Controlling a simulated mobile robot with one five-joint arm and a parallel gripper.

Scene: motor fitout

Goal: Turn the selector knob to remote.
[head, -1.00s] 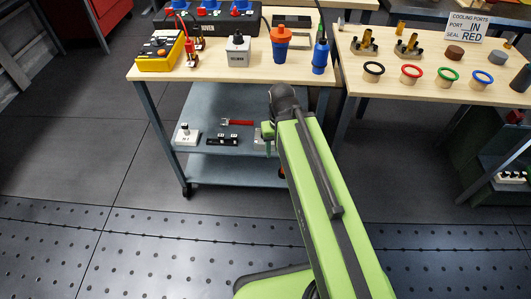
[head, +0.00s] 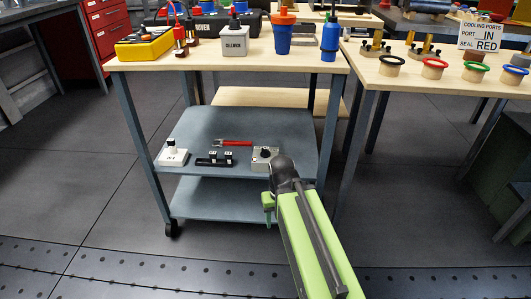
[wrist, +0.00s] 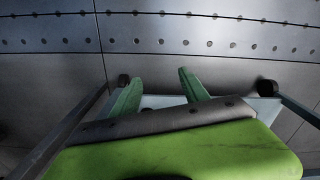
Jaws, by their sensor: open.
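A grey box with a dark knob (head: 264,154), which looks like the selector, sits on the cart's middle shelf (head: 240,125), at the right end of a row of small parts. Its knob setting is too small to read. My gripper (head: 268,208) is in front of the cart, just below and in front of that box in the head view, apart from it. My arm's dark wrist covers the box's lower right corner. In the wrist view my gripper's two green fingers (wrist: 160,88) are spread with nothing between them. The selector is not seen there.
On the same shelf lie a white block with a knob (head: 172,156), a black part with two pale blocks (head: 214,159) and a red-handled tool (head: 233,142). The wooden tabletop (head: 200,60) overhangs above. A second table (head: 400,80) stands to the right. Floor in front is clear.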

